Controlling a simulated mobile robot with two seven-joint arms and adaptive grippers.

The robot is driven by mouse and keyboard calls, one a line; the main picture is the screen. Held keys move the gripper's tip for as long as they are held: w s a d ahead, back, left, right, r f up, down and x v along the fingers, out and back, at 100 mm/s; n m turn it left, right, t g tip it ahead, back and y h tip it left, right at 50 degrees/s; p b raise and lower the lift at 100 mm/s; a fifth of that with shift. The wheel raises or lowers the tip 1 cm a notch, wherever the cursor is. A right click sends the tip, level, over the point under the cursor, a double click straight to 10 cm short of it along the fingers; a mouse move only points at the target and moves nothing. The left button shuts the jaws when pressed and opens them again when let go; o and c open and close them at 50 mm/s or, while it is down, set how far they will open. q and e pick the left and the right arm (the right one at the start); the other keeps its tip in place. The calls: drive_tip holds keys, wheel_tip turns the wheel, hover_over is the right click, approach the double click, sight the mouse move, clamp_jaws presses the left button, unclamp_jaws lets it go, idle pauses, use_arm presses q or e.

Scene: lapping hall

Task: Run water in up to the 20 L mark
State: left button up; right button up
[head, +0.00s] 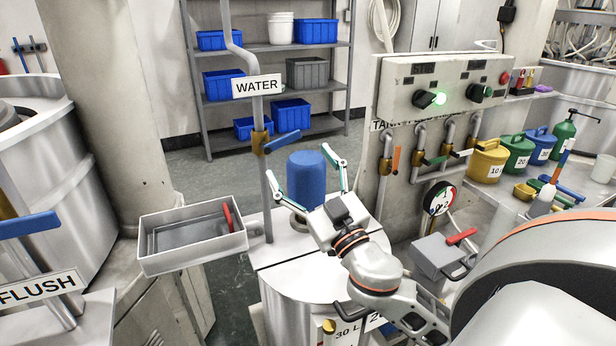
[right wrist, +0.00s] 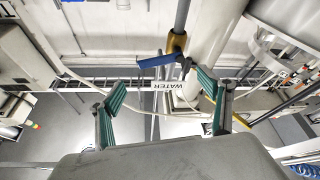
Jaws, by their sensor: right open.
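The WATER sign (head: 257,85) hangs on a grey pipe above a brass valve (head: 260,143) with a blue lever (head: 283,144). The lever points to the right, across the pipe. In the right wrist view the blue lever (right wrist: 157,60) and brass valve (right wrist: 177,43) lie just beyond the fingertips.
A grey tray (head: 195,240) holding a red-handled item sticks out left of the pipe. A FLUSH sign (head: 38,290) and another blue lever (head: 28,224) are at far left. A control box (head: 440,88) with a lit green lamp and colour-levered valves stand right. Jugs (head: 486,160) crowd the right bench.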

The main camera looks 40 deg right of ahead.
drive_tip(key=shift+v, duration=1.45)
idle(4.0)
